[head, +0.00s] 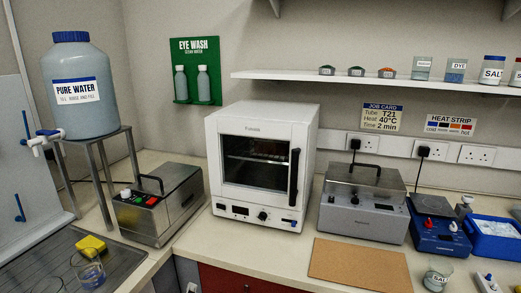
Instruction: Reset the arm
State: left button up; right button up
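Neither of my grippers shows in the head view, and no part of my arms is visible. The bench (290,250) lies in front of me with its equipment standing on it. In the middle stands a white oven (262,165) with a dark window and its door shut. Whether my grippers are open or shut is hidden from this view.
A pure water jug (78,90) stands on a metal stand at left. Metal boxes (158,205) and (363,205) flank the oven. A blue hotplate (438,225) and blue tray (495,238) are at right. A cork mat (358,265) lies bare. Beakers (91,271) and (437,275) stand near the front.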

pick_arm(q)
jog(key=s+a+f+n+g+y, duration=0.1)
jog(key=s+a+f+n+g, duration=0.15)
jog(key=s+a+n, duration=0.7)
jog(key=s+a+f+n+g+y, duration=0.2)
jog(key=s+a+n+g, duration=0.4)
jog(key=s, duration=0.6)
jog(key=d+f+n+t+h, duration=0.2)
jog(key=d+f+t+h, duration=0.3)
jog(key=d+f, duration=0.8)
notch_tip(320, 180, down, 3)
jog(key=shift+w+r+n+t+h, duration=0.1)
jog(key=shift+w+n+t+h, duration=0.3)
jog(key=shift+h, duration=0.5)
